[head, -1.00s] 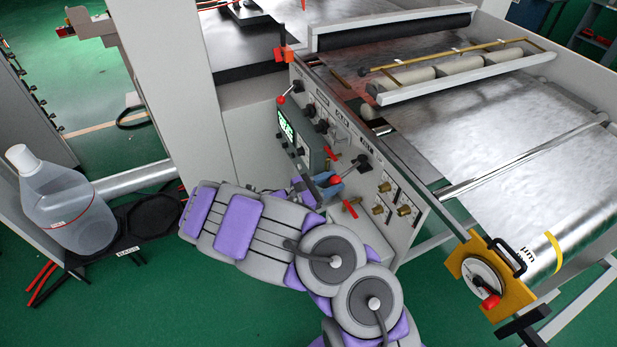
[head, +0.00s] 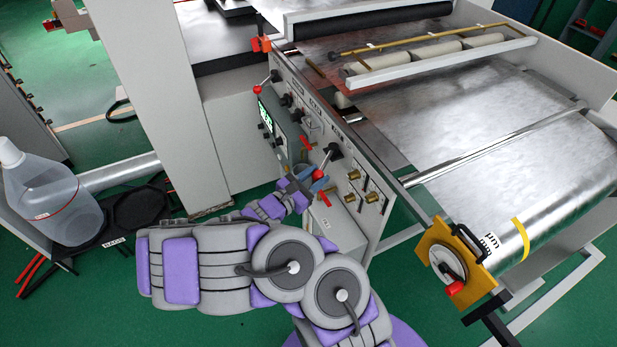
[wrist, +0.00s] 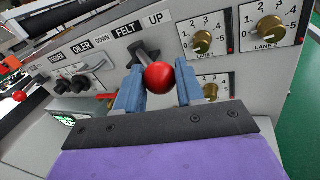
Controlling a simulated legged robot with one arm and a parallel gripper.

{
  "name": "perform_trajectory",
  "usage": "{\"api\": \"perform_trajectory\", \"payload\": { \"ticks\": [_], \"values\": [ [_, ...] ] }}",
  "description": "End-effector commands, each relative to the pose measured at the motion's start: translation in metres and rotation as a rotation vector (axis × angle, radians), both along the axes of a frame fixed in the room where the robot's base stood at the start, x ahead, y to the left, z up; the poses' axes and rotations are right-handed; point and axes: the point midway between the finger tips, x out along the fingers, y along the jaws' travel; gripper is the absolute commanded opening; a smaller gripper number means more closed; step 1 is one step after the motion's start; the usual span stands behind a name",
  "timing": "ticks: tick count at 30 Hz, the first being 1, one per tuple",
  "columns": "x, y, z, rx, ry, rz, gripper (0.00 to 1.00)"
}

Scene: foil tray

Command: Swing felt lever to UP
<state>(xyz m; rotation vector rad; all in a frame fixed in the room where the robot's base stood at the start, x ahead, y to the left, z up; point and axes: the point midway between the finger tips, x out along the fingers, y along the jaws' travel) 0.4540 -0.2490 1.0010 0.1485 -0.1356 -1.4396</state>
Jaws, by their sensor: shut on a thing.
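The felt lever (wrist: 146,52) has a dark pivot, a metal rod and a red ball knob (wrist: 159,76). It stands on the grey panel under the label "DOWN FELT UP" (wrist: 126,30), with UP on the right. My gripper (wrist: 158,82) is shut on the red knob, one blue finger on each side. The rod leans from its pivot down and slightly right in the wrist view. In the head view the lever (head: 333,152) runs down-left to the knob (head: 319,174), with my gripper (head: 315,183) around it. The fingertips partly hide each other there.
Brass dials (wrist: 202,42) sit right of the lever. Other black knobs (wrist: 72,84) and a red-balled lever (head: 257,89) lie to the left. The foil table (head: 460,110) is behind the panel, with a yellow gauge block (head: 463,255) in front. A bottle (head: 48,195) stands at left.

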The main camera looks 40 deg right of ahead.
Motion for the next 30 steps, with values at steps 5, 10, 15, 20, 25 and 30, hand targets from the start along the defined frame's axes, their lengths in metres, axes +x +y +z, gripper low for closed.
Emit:
{"api": "perform_trajectory", "payload": {
  "ticks": [5,10,15,20,25,30],
  "values": [
    [-0.0122,-0.0064,-0.0031,0.005,-0.001,-0.031,0.00],
    [-0.0135,-0.0074,-0.0029,0.004,-0.001,-0.033,0.00],
    [-0.0129,-0.0080,-0.0028,0.004,-0.002,-0.033,0.55],
    [-0.0093,-0.0074,-0.0034,0.005,0.000,-0.029,0.62],
    [-0.0069,-0.0066,-0.0036,0.006,0.000,-0.025,0.62],
    [-0.0056,-0.0060,-0.0038,0.005,0.001,-0.022,0.62]
  ]
}}
